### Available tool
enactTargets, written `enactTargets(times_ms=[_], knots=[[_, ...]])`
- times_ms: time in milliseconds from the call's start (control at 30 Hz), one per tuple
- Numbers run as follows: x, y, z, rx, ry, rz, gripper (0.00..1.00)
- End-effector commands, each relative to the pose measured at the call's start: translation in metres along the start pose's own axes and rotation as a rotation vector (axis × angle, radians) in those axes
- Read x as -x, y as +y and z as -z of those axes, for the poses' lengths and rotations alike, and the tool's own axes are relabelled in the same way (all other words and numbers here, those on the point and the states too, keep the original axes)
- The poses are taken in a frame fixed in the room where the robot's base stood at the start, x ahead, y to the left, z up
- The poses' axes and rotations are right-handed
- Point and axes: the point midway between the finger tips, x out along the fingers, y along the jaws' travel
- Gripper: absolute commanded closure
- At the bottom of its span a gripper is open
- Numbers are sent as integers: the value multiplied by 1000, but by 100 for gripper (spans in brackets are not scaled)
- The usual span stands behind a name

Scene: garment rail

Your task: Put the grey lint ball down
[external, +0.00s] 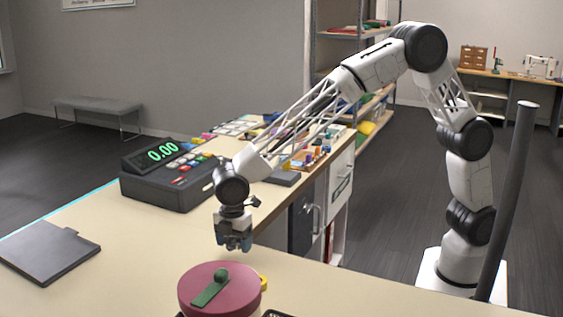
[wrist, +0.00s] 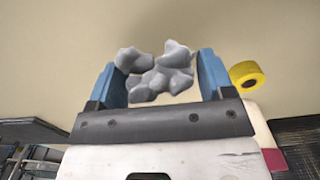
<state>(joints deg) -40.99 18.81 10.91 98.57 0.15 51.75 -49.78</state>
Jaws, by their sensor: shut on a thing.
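The grey lint ball (wrist: 160,72) is a lumpy, pale grey clump. In the wrist view it sits between the two blue fingers of my gripper (wrist: 163,80), which is shut on it. In the external view my gripper (external: 233,243) points down over the beige counter (external: 140,235), behind the maroon round box. The lint ball cannot be clearly told from the fingers there. The gap between it and the counter is hard to judge.
The maroon round box (external: 205,297) with a green strip and knob stands in front of my gripper. A yellow tape roll (wrist: 247,74) lies beside it. A cash register (external: 165,185) and a dark flat pad (external: 48,250) are left. Counter between them is clear.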

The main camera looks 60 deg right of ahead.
Motion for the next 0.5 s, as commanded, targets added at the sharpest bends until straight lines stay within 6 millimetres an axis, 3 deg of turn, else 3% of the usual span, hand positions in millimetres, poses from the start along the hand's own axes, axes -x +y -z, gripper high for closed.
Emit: enactTargets(times_ms=[300,500], knots=[[-28,0,0,0,-1,1,48],[-35,0,0,0,0,0,48]])
